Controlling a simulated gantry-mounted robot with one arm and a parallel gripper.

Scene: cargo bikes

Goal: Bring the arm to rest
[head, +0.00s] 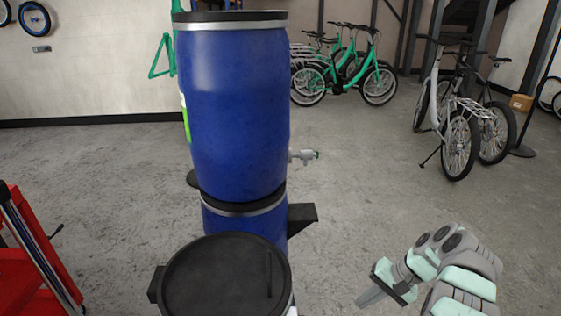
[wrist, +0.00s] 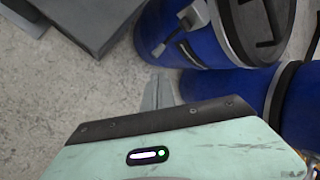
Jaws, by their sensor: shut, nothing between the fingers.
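My gripper (head: 370,296) is at the lower right of the head view, over the grey floor. Its fingers are together with nothing between them, and they point down and to the left. In the wrist view the closed fingers (wrist: 158,88) show past the edge of my pale green housing. The gripper stands apart from the blue barrels to its left and touches nothing that I can see.
A tall blue barrel (head: 237,110) stands on another blue barrel (head: 245,223), with a tap on its right side. A black lid (head: 225,278) is in front. A red cart (head: 20,270) is at left. Bicycles (head: 460,110) stand behind. The floor (head: 370,200) between is clear.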

